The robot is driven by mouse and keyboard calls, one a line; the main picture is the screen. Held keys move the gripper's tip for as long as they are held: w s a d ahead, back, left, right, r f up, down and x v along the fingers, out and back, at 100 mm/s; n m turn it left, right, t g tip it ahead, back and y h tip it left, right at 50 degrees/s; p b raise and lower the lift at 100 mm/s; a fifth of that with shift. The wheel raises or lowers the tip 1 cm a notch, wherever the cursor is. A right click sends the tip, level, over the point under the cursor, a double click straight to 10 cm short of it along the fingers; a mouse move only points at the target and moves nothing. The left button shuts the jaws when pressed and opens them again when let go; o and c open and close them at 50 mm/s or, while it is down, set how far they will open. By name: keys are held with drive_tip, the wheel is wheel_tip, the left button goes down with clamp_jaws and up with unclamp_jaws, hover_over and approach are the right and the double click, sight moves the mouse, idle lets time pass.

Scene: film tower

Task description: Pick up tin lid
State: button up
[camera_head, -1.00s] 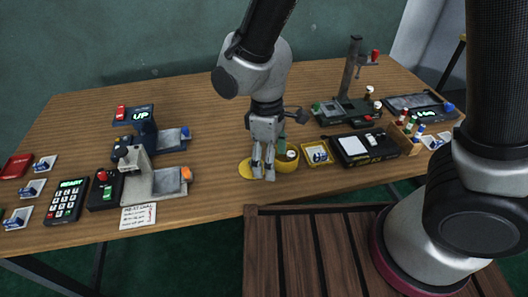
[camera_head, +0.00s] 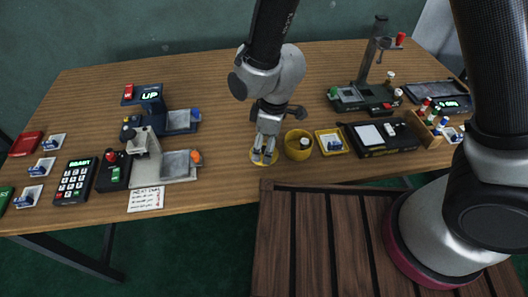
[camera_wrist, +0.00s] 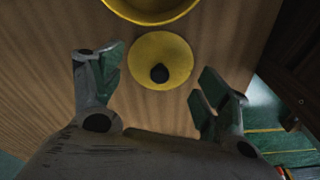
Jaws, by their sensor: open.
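In the wrist view the lid (camera_wrist: 172,50) lies between and a little beyond my fingertips. In the head view the lid (camera_head: 256,161) shows around my fingers, which partly cover it. My gripper (camera_head: 264,157) is open and points down over the lid, with nothing held. In the wrist view my gripper (camera_wrist: 158,85) has its two fingers spread on either side, apart from the lid.
A yellow tray (camera_head: 331,142) and a black device (camera_head: 382,136) are further right. A stand with a grey plate (camera_head: 180,166) is at left. Table between is clear.

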drive_tip(key=shift+a+f, duration=0.1)
drive_tip(key=shift+f, duration=0.75)
drive_tip(key=c, duration=1.1)
drive_tip(key=shift+c, duration=0.2)
